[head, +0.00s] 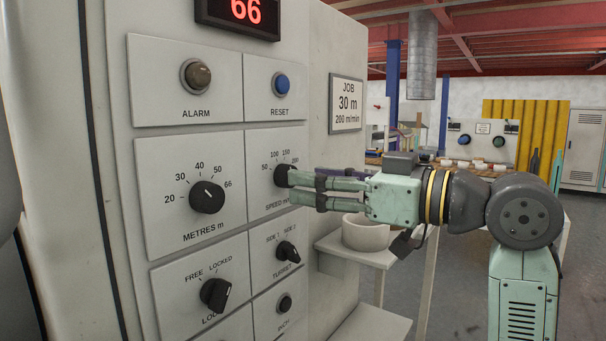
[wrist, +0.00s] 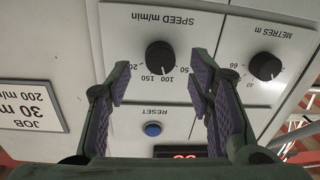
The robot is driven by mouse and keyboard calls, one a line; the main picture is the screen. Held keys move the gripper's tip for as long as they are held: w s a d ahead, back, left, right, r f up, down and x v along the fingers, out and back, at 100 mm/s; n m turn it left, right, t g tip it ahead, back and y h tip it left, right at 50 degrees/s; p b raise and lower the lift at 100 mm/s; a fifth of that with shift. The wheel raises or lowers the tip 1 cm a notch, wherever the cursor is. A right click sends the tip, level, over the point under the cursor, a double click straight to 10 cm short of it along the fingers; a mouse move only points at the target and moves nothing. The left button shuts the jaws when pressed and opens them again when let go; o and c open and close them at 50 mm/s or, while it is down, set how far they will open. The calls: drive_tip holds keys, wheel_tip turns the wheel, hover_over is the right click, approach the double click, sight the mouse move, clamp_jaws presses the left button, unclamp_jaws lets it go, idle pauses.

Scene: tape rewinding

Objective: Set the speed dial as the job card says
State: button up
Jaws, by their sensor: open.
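The speed dial (head: 281,175) is a round black knob on the upright grey panel, with marks 50, 100, 150 and 200. It also shows upside down in the wrist view (wrist: 160,56), where its pointer seems to lie near 100. My gripper (head: 296,189) is open in front of the dial and hides part of it in the head view. In the wrist view its two fingertips (wrist: 161,78) stand apart, one to each side of the dial; I cannot tell whether they touch it. The job card (head: 346,103) reads 30 m, 200 m/min.
The metres dial (head: 206,198) is left of the speed dial. The reset button (head: 281,84) and alarm lamp (head: 197,76) are above. A white bowl (head: 365,232) stands on a shelf below my gripper.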

drive_tip(key=shift+x, duration=1.35)
drive_tip(key=shift+c, duration=0.4)
clamp_jaws()
